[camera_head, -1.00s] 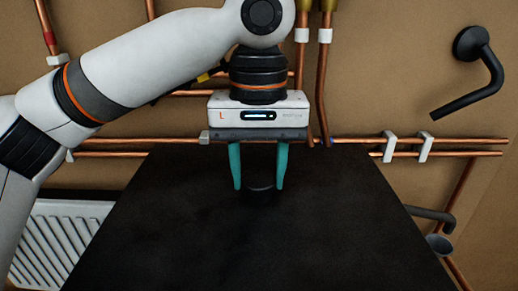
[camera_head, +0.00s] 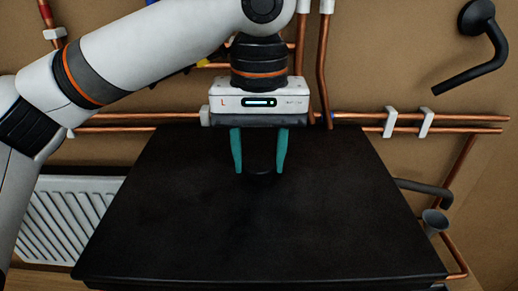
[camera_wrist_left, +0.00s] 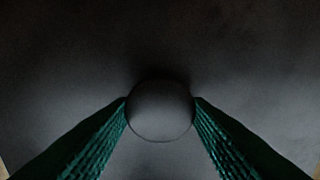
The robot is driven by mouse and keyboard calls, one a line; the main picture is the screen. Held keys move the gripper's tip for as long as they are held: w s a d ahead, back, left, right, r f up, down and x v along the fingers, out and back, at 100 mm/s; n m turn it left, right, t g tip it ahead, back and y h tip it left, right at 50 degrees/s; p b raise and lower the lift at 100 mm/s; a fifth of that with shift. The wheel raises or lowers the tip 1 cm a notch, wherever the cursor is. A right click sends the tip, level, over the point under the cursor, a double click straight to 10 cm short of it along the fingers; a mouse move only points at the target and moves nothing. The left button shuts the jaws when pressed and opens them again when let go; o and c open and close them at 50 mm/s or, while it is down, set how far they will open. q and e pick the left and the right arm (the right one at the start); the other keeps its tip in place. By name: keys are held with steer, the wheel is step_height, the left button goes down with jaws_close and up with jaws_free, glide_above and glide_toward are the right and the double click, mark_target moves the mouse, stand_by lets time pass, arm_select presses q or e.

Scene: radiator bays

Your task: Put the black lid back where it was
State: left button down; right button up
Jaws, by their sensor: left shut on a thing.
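The black lid (camera_wrist_left: 160,111) is a small round dark disc. In the wrist view it sits between the two teal fingers, which touch its left and right sides. In the head view the lid (camera_head: 261,173) is a faint dark disc between the fingertips, hard to tell from the black surface. My left gripper (camera_head: 260,168) points down and is shut on the lid. Whether the lid rests on the surface or hangs just above it cannot be told. My right gripper is not in view.
A black table (camera_head: 250,235) fills the middle and is otherwise bare. Behind it are copper pipes (camera_head: 460,118) with white clips. A black bent pipe (camera_head: 480,45) and a small grey cup-shaped fitting (camera_head: 434,220) are at right. A white radiator (camera_head: 65,215) is at left.

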arm_select(q)
steer(key=shift+f, duration=0.3)
steer(key=c, duration=0.7)
jaws_free()
steer(key=shift+o, duration=0.2)
